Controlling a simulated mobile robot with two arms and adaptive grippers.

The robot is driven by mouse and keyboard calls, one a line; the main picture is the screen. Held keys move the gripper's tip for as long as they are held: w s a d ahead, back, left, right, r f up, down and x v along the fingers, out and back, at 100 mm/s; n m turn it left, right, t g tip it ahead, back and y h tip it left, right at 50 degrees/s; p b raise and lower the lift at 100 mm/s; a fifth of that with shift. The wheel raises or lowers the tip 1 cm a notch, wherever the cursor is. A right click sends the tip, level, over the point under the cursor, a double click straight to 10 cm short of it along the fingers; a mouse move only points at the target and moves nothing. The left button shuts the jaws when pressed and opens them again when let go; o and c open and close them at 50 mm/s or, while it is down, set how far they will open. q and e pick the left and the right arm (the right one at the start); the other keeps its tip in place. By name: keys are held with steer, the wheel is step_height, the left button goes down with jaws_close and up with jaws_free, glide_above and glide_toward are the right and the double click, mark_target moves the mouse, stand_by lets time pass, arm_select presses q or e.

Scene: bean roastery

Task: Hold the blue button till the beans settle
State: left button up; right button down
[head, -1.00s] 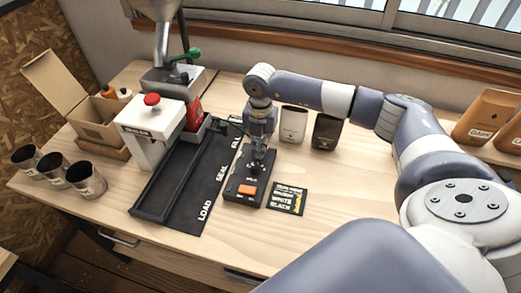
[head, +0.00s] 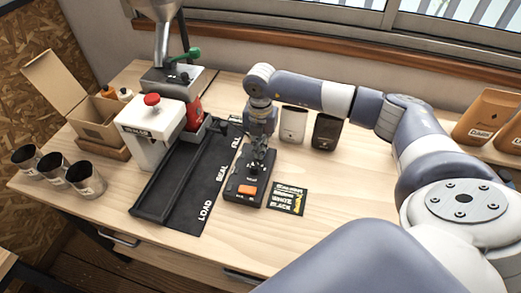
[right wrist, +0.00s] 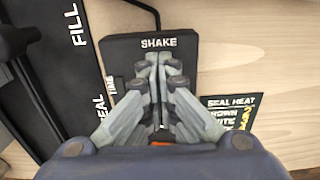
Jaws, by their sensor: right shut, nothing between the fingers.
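A black control box (head: 237,181) stands on the bench beside the black mat, with an orange switch (head: 247,190) near its front end. It also shows in the right wrist view (right wrist: 118,52), where the word SHAKE is readable at its far end. My right gripper (head: 258,166) points down over the box, its fingers shut with nothing between them. In the right wrist view its fingertips (right wrist: 159,60) are together just below SHAKE. No blue button shows; the fingers cover that part of the box. I cannot tell whether the fingertips press on anything. My left gripper is out of view.
A white sealing machine (head: 150,130) with a red knob and a red bag (head: 194,115) stand left of the box. A printed card (head: 287,199) lies to its right. The front right of the bench is bare.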

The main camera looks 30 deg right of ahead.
steer(key=shift+r, duration=0.1)
steer(key=shift+r+p, duration=2.1)
steer(key=shift+r, duration=0.85)
steer(key=shift+f, duration=0.1)
